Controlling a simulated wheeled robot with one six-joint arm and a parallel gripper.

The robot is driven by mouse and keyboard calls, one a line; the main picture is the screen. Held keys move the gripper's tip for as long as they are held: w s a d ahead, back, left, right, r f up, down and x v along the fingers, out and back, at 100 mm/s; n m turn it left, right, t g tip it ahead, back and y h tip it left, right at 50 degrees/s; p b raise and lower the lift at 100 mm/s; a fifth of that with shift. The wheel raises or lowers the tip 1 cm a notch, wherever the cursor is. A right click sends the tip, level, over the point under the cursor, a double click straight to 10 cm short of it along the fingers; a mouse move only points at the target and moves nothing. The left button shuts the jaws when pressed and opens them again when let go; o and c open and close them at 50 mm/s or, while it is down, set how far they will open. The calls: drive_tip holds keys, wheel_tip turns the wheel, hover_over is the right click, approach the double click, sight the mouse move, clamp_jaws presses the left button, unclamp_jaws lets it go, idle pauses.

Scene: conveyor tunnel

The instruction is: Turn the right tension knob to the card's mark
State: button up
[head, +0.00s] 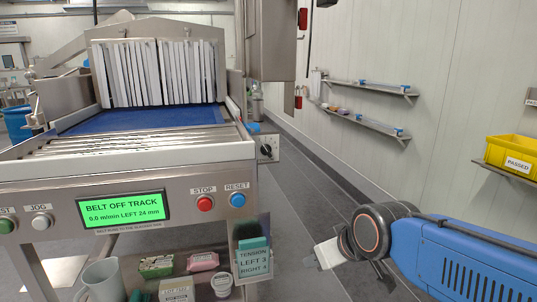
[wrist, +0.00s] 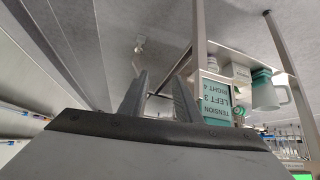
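The right tension knob appears to be the small dark knob (head: 266,149) on a metal plate at the conveyor's right side in the head view. Its pointer and scale are too small to read. The card (head: 254,268) under the console reads "TENSION LEFT 3 RIGHT 4"; it also shows upside down in the wrist view (wrist: 216,103). My gripper (wrist: 161,76) is open in the wrist view, with nothing between its two dark fingers. In the head view my arm is at the lower right, apart from the knob and card. The knob cannot be made out in the wrist view.
The console display (head: 124,211) reads "BELT OFF TRACK", "0.0 m/min LEFT 24 mm". A red stop button (head: 205,203) and a blue reset button (head: 237,200) sit on the console. A jug (head: 103,281) and boxes stand below. Wall shelves (head: 368,124) and a yellow bin (head: 512,151) are right.

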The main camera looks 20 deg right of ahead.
drive_tip(key=w+a+r+n+t+y, duration=0.1)
drive_tip(key=w+a+r+t, duration=0.15)
drive_tip(key=w, duration=0.35)
drive_tip(key=w+a+r+n+t, duration=0.1)
drive_tip(key=w+r+n+t, duration=0.1)
drive_tip(key=w+r, duration=0.3)
drive_tip(key=t+h, duration=0.2)
drive_tip(key=t, duration=0.4)
approach(267, 151)
drive_tip(key=shift+n, duration=0.4)
drive_tip(key=w, duration=0.8)
drive_tip(key=shift+w, duration=0.2)
clamp_jaws()
